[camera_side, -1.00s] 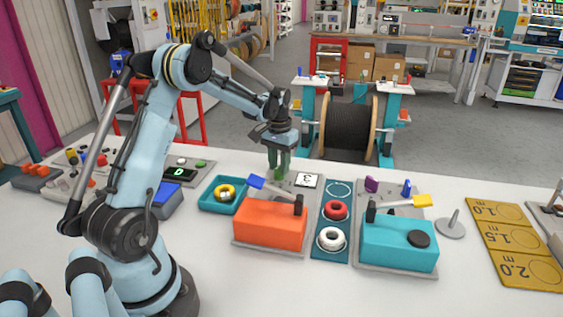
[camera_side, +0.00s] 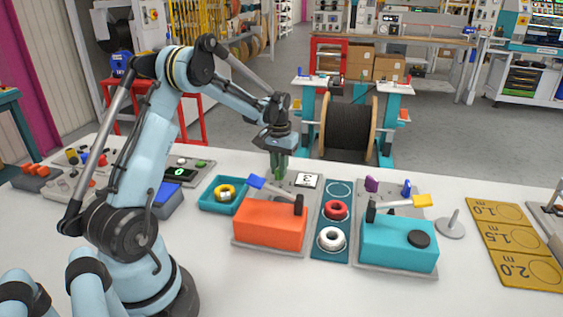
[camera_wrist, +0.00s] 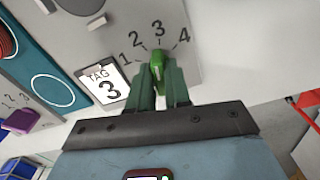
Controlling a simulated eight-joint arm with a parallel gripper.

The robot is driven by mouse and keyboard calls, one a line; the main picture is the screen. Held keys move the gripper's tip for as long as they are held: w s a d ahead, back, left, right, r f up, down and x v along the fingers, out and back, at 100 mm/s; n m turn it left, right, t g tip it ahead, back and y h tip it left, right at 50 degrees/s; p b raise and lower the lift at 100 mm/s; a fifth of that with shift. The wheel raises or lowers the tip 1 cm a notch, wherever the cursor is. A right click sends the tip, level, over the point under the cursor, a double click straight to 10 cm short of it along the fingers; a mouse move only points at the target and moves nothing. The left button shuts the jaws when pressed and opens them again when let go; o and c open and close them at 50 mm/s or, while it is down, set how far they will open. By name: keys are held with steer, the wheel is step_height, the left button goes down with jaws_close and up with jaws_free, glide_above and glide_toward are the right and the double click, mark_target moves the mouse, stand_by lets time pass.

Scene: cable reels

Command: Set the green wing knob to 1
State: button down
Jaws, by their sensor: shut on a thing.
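The green wing knob (camera_wrist: 157,62) sits on a grey panel, inside an arc of printed numbers 1 to 4. Its upper end points roughly at the 3 (camera_wrist: 159,28); the 1 (camera_wrist: 125,60) is to its left. My gripper (camera_wrist: 159,84) is shut on the knob, one dark green finger on each side. In the side view, my gripper (camera_side: 278,175) is down at the panel behind the orange box, and the knob cannot be told apart from the fingers.
A tag card with a 3 (camera_wrist: 104,81) lies beside the dial. The orange box (camera_side: 270,222) with a blue-ended lever stands in front of my gripper. A teal tray (camera_side: 207,207) with a yellow ring is to the left. A teal box (camera_side: 400,245) stands to the right.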

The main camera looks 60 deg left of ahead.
steer(key=n, duration=0.7)
steer(key=shift+n, duration=1.6)
steer(key=n, duration=0.4)
steer(key=c, duration=1.1)
jaws_free()
steer(key=shift+r, duration=3.5)
